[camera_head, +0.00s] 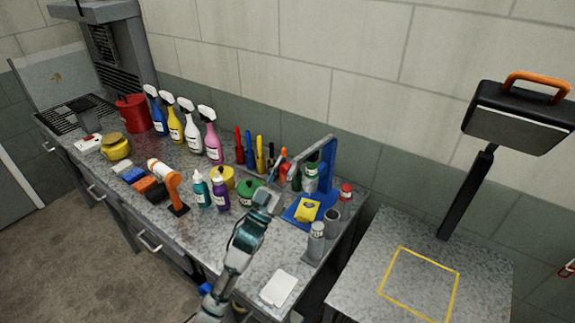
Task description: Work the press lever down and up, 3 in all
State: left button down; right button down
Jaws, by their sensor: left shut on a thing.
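The blue press (325,172) stands upright near the right end of the grey speckled counter (258,262). Its grey lever (311,149) slopes down to the left from the top of the frame, toward an orange-red part near my gripper. A yellow block (307,211) sits on the press's blue base. My left gripper (275,183) reaches up from the bottom, at the left side of the press. It is shut on the lever's low end; the exact contact is small and partly hidden by the gripper. My right gripper is out of view.
Spray bottles (192,132), an orange tool (167,184), purple bottle (220,193) and green pot (249,190) crowd the counter left of the press. A side table with a yellow outline (420,282) is bare.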

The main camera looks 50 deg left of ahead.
pick_arm(q)
jog(key=shift+f, duration=0.15)
jog(key=c, duration=0.8)
grip_release()
jog(key=shift+a, duration=0.1)
jog(key=shift+s, duration=0.1)
jog(key=v, duration=1.2)
